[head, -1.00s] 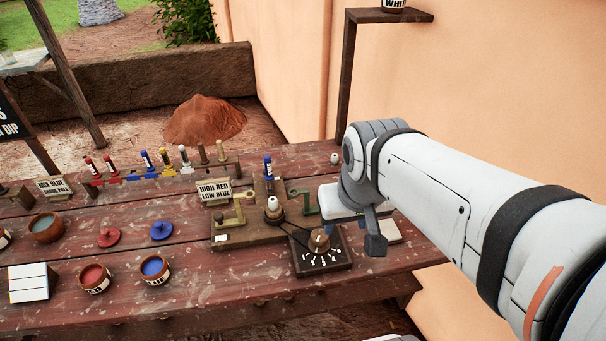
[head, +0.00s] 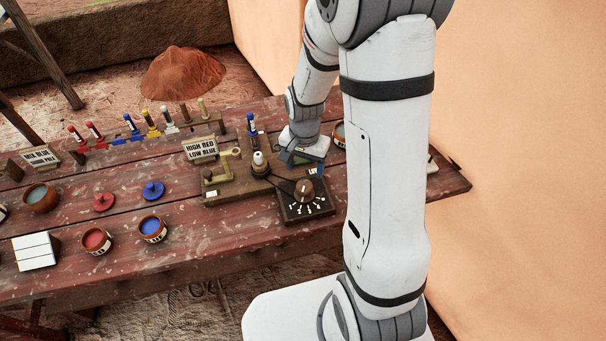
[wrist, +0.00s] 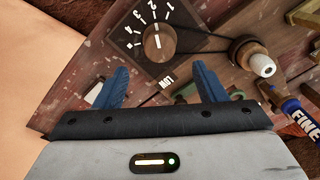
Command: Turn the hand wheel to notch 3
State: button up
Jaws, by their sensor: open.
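The hand wheel (head: 304,190) is a round brown knob on a dark square dial plate (head: 290,213) with white numbers and tick marks along its front. It also shows in the wrist view (wrist: 159,42), top centre, with a pale line on its top. I cannot surely read which number that line faces. My gripper (head: 303,164) has blue fingers and is open and empty. It is just behind the wheel in the head view. In the wrist view the fingers (wrist: 160,78) are spread below the wheel in the picture, apart from it.
A white-topped spindle (head: 259,162) and a blue-handled tool (head: 251,128) stand beside the dial. Left are a "HIGH RED LOW BLUE" sign (head: 201,149), a red pot (head: 97,240), a blue pot (head: 152,229) and a rack of coloured handles. The wall is on the right.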

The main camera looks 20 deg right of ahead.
aim_at(304, 185)
jog(key=shift+f+p, duration=0.55)
jog(key=shift+f, duration=3.25)
jog(key=c, duration=1)
jog(key=shift+o, duration=0.2)
jog(key=shift+b, duration=0.3)
jog(key=n+b, duration=0.2)
jog(key=shift+f+n, duration=0.1)
jog(key=shift+n, duration=0.3)
jog(key=shift+n+b, duration=0.7)
jog(key=shift+n, duration=0.7)
